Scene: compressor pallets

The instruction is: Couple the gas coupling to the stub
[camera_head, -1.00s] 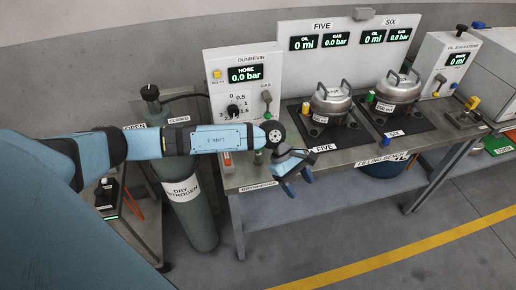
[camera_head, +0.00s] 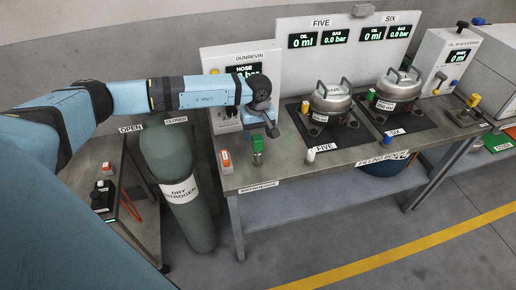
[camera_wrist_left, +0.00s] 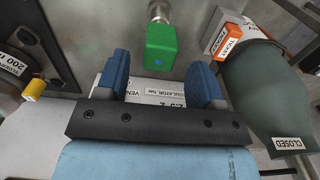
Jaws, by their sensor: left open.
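A green block, which looks like the gas coupling (camera_head: 257,144), stands on a short metal post near the front left of the bench. In the left wrist view the green block (camera_wrist_left: 161,47) lies just beyond and between the open fingertips, with clear space on both sides. My left gripper (camera_head: 261,128) hangs above and behind it, in front of the Dunrevin panel, open and empty; its two blue fingers (camera_wrist_left: 160,75) show in the wrist view. My right gripper is out of view.
An orange-and-white block (camera_head: 226,161) stands left of the green block. A pale cylinder (camera_head: 310,155) stands at the front of the FIVE mat. Compressor SIX (camera_head: 398,88) is farther right. The nitrogen cylinder (camera_head: 180,190) stands left of the bench. My arm partly covers the Dunrevin panel (camera_head: 225,58).

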